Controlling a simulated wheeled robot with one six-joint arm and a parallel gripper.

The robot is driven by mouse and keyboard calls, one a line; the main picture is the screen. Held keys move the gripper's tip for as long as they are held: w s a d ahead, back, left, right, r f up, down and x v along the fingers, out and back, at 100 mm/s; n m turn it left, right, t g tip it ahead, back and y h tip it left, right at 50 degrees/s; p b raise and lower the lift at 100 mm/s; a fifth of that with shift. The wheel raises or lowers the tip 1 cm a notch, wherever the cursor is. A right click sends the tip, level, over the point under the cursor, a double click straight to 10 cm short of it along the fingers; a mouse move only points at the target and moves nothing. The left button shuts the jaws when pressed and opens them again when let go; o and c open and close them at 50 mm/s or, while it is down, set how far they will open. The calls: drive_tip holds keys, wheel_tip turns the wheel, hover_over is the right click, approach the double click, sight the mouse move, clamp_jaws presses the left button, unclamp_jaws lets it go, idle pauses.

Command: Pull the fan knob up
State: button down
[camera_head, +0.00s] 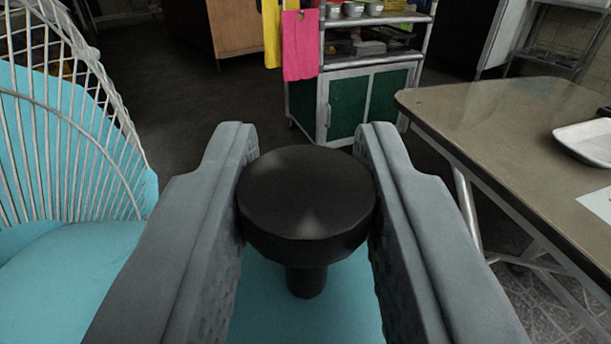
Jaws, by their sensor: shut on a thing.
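The fan knob (306,198) is a black round disc-shaped cap on a thin black stem, in the middle of the view. My gripper (306,165) has one grey finger on each side of the knob's cap, and both press against its sides. The gripper is shut on the knob. The stem (306,281) runs down from the cap between the fingers toward a turquoise surface (262,302). Where the stem ends below is hard to make out.
A white wire lattice (75,110) over turquoise stands close on the left. A table (500,120) with a white tray (588,141) is on the right. A green-doored cabinet (375,95) with pink and yellow cloths stands behind, across dark open floor.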

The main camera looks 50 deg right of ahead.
drive_tip(key=shift+r, duration=0.2)
drive_tip(key=c, duration=1.1)
unclamp_jaws()
drive_tip(key=shift+c, duration=0.2)
drive_tip(key=v, duration=1.7)
drive_tip(key=shift+s+a, duration=0.2)
drive_tip(key=shift+s, duration=0.05)
